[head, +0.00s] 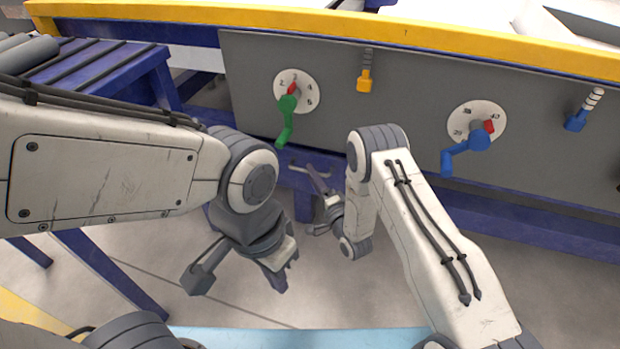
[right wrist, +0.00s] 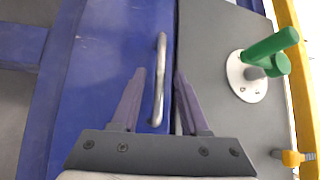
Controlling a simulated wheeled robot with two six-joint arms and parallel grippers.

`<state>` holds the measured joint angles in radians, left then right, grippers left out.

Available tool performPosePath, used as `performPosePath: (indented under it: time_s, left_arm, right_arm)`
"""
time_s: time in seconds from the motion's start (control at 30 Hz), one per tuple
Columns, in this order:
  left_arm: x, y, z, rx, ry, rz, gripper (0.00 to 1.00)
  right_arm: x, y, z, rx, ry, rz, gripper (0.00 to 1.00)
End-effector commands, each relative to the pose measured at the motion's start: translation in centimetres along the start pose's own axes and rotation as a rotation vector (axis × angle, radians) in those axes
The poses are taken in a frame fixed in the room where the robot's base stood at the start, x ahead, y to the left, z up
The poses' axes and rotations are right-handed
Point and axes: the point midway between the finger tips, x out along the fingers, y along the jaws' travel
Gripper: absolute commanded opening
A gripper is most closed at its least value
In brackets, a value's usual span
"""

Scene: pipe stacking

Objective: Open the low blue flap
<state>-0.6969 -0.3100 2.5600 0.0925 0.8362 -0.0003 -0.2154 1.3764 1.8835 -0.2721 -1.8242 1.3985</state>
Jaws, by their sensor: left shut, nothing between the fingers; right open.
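The low blue flap (right wrist: 110,60) fills the left and middle of the right wrist view, flush beside the grey panel with a narrow dark seam; it looks shut. Its metal bar handle (right wrist: 158,80) also shows in the head view (head: 300,169), below the green crank. My right gripper (right wrist: 156,76) is open, its two fingers on either side of the handle, not closed on it. In the head view it (head: 317,180) is partly hidden by its own arm.
The grey panel (head: 410,120) carries a green crank (head: 287,112) on a dial, a yellow knob (head: 364,82), a blue crank (head: 470,146) and a blue knob (head: 577,119). A blue roller stand (head: 110,80) stands at left. Floor below is clear.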

Motion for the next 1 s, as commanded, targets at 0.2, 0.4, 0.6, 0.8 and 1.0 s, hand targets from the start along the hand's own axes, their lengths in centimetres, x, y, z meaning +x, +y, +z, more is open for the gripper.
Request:
performPosePath:
  time_s: [0.2,0.4,0.6,0.8,1.0]
  left_arm:
    - [0.8,-0.1,0.0,0.0,0.0,0.0,0.0]
    - [0.8,-0.1,0.0,0.0,0.0,0.0,0.0]
    - [0.8,-0.1,0.0,0.0,0.0,0.0,0.0]
    - [0.8,-0.1,0.0,0.0,0.0,0.0,0.0]
    - [0.8,-0.1,0.0,0.0,0.0,0.0,0.0]
  right_arm:
    - [1.8,0.1,0.1,0.001,-0.001,-0.001,0.45]
    - [2.0,0.0,0.0,0.001,0.0,0.001,0.45]
    - [1.9,0.0,0.0,0.001,0.0,0.001,0.03]
    - [1.9,0.0,0.0,0.001,0.0,0.001,0.0]
    - [1.9,0.0,0.0,0.001,0.0,0.001,0.0]
